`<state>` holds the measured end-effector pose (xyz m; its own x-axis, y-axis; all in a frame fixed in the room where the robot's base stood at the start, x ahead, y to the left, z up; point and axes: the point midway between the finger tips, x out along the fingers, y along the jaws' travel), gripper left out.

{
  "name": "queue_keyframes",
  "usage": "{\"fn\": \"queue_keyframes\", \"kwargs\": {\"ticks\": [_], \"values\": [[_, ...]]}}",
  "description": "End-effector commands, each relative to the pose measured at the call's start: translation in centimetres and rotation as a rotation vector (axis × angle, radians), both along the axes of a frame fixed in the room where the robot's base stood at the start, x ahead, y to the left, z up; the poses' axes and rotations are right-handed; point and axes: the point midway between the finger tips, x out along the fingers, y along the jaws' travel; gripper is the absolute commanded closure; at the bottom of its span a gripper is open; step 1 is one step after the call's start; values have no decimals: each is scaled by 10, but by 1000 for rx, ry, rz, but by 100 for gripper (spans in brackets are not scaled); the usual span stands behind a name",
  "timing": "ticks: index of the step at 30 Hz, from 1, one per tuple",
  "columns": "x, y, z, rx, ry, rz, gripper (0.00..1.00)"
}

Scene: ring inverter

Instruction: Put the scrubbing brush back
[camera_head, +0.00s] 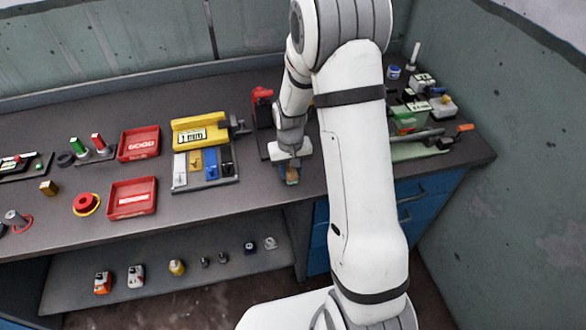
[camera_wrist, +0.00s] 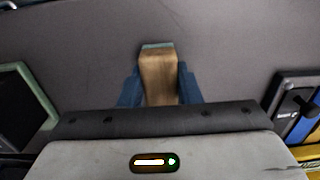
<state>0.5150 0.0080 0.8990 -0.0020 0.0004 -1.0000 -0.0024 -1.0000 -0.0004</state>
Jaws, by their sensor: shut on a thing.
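The scrubbing brush (camera_wrist: 158,78) shows in the wrist view as a wooden block with a pale green far end. My gripper (camera_wrist: 160,88) is shut on it, with a blue finger on each side. In the head view my gripper (camera_head: 291,166) points down close to the front edge of the bench, and a small brown part of the brush (camera_head: 292,180) shows below it. I cannot tell whether the brush touches the bench top. Its underside is hidden.
The grey bench (camera_head: 262,188) is bare around the gripper. To its left stands a tray of coloured bins (camera_head: 205,183), then red trays (camera_head: 132,198). A red tool (camera_head: 262,95) stands behind. My arm hides part of the cluttered right end with a green mat (camera_head: 415,151).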

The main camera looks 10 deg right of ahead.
Motion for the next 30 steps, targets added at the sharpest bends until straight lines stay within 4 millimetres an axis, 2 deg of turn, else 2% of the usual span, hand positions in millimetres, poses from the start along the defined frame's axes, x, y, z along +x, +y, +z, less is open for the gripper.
{"fn": "queue_keyframes", "kwargs": {"ticks": [12,13,20,30], "values": [[0,1,-9,0,0,0,91],[0,1,-8,0,0,0,69],[0,1,-7,0,0,1,50],[0,1,-3,0,-1,2,48]]}}
